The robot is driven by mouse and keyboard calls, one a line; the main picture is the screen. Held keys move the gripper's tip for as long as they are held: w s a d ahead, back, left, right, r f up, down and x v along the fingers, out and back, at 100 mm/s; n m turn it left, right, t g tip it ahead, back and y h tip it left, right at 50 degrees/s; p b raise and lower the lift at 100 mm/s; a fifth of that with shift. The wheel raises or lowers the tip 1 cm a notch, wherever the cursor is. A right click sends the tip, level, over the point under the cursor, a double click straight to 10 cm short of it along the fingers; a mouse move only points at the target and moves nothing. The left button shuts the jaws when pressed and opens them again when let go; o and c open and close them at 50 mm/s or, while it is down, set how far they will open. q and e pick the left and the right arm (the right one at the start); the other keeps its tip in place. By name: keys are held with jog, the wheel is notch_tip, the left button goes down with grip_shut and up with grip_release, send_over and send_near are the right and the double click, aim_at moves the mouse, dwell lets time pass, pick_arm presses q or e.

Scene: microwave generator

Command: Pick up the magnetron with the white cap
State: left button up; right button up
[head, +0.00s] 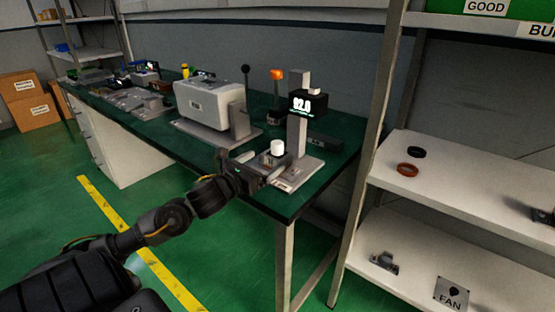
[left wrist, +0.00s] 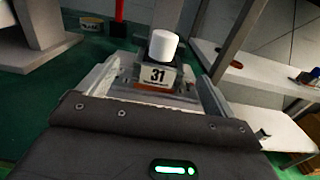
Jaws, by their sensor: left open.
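The magnetron with the white cap (head: 277,148) stands upright on the grey base of a test stand near the right end of the green bench. In the left wrist view, its white cap (left wrist: 163,47) tops a dark and metal body with a "31" label. My left gripper (head: 257,167) is open and level, just in front of the magnetron. In the left wrist view, the fingers (left wrist: 157,82) lie to either side of the magnetron's lower part, with gaps. I cannot tell how far it lies between them. My right gripper is not in view.
The test stand's column (head: 297,136) with a black display rises just behind the magnetron. A light grey machine (head: 205,101) stands to the left on the bench. A shelf rack (head: 430,178) with a black and a red ring stands at the right.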

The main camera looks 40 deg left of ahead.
aim_at(273, 155)
pick_arm(q)
jog(key=shift+w, duration=1.95)
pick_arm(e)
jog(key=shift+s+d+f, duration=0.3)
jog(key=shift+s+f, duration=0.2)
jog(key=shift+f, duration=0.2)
pick_arm(q)
jog(key=shift+w, duration=0.1)
jog(key=shift+w+r+p, duration=0.1)
jog(key=shift+w+p, duration=0.25)
jog(key=shift+p, duration=0.05)
jog(key=w, duration=0.4)
jog(key=shift+w+a+p, duration=0.1)
jog(key=shift+w+p, duration=0.1)
jog(key=shift+p, duration=0.2)
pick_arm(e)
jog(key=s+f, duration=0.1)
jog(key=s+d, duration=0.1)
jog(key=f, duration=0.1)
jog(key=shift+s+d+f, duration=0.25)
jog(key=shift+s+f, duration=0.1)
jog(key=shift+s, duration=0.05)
pick_arm(q)
jog(key=c, duration=1.9)
grip_shut()
jog(key=shift+r, duration=0.2)
